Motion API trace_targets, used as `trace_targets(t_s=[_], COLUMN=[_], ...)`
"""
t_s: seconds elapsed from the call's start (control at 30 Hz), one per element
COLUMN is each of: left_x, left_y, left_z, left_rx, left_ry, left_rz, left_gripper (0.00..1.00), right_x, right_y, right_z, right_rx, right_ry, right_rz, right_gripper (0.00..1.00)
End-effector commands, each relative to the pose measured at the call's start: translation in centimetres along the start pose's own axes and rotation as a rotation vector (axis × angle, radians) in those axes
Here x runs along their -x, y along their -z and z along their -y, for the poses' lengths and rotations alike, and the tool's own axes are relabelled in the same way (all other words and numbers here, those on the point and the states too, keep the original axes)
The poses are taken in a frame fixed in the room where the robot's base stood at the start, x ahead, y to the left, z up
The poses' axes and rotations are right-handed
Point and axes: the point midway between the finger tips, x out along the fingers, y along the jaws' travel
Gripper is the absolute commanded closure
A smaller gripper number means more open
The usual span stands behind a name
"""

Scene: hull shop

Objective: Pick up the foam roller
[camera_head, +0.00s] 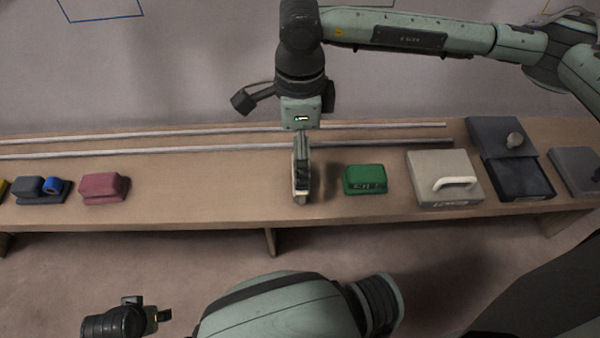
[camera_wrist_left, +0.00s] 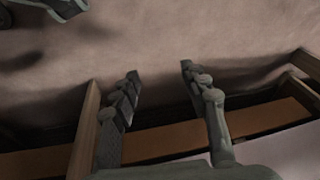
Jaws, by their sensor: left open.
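A small blue round-ended piece (camera_head: 53,185) sits at the right side of a dark block (camera_head: 28,190) near the bench's left end. It may be the foam roller, but it is too small to be sure. My right gripper (camera_head: 301,195) points down over the middle of the bench, left of a green block (camera_head: 365,179). It is seen edge-on, so its opening and any held thing are unclear. My left gripper (camera_head: 164,315) is low at the lower left, in front of the bench. In the left wrist view its jaws (camera_wrist_left: 160,80) are open and empty, with floor beyond them.
The bench (camera_head: 220,205) carries a pink block (camera_head: 104,187), a beige box with a white handle (camera_head: 445,178), a dark box with a knob (camera_head: 510,155) and a grey box (camera_head: 578,170). Two long rods (camera_head: 220,150) lie along its back. A yellow thing (camera_head: 3,187) is cut off at left.

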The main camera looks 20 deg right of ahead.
Motion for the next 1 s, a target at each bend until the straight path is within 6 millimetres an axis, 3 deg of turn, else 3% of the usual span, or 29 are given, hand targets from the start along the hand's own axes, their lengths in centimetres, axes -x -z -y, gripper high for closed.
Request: trace_targets(t_s=[0.3,0.57,1.0], left_x=[-1.3,-1.4,-1.4], left_y=[-0.5,-0.6,-0.6], left_z=[-0.3,-0.3,-0.3], left_rx=[0.002,0.002,0.002], left_ry=[-0.009,-0.010,-0.010], left_rz=[0.005,0.005,0.006], left_gripper=[0.55,0.55,0.55], right_x=[-4.1,-4.5,-4.5], right_y=[0.3,0.3,0.3], right_z=[0.3,0.4,0.4], right_rx=[-0.001,0.000,0.000], right_ry=[-0.001,0.001,0.000], right_rz=[0.000,0.000,0.000], right_gripper=[0.00,0.00,0.53])
